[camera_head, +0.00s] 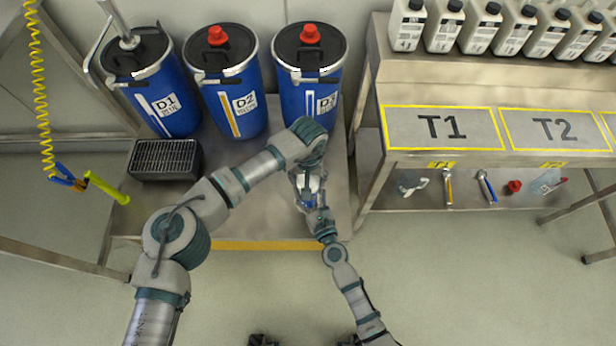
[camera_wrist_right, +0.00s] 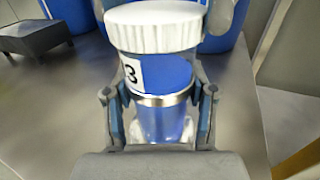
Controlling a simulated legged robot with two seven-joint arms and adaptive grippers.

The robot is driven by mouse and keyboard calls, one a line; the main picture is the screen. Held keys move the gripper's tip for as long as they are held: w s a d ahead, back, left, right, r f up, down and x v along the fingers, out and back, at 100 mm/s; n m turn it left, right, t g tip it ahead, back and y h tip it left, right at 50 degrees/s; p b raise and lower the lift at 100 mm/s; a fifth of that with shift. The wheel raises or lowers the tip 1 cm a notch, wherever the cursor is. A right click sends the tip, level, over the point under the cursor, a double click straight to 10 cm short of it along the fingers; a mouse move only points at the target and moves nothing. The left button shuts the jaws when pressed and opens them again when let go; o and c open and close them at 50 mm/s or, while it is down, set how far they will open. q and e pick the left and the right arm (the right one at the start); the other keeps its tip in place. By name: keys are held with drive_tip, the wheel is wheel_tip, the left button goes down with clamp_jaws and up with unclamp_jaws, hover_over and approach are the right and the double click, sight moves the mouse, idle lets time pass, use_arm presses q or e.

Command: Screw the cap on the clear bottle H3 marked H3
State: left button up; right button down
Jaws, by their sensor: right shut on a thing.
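The clear bottle H3 (camera_wrist_right: 165,110) stands upright in the right wrist view. Its label is partly hidden and shows a "3"; blue shows through its wall. A white ribbed cap (camera_wrist_right: 155,28) sits on its top; I cannot tell how tightly. My right gripper (camera_wrist_right: 160,105) is shut on the bottle's body, one finger on each side. My left gripper (camera_head: 308,174) reaches down from above. In the right wrist view its grey fingers flank the cap; I cannot tell whether they touch it. In the head view the bottle (camera_head: 311,184) is small and mostly covered by both grippers.
Blue drums D1 (camera_head: 170,100), D2 (camera_head: 232,95) and D3 (camera_head: 310,85) stand behind my arms. A black grated box (camera_head: 165,160) is at left. A steel bench (camera_head: 440,168) with areas T1 and T2 stands right, tools below and several jugs behind.

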use_arm(q)
drive_tip(key=m, duration=0.4)
drive_tip(key=shift+w+m, duration=0.1)
drive_tip(key=shift+m, duration=0.3)
drive_tip(key=o, duration=0.8)
drive_tip(key=shift+r, duration=0.1)
wheel_tip(320, 180, up, 12)
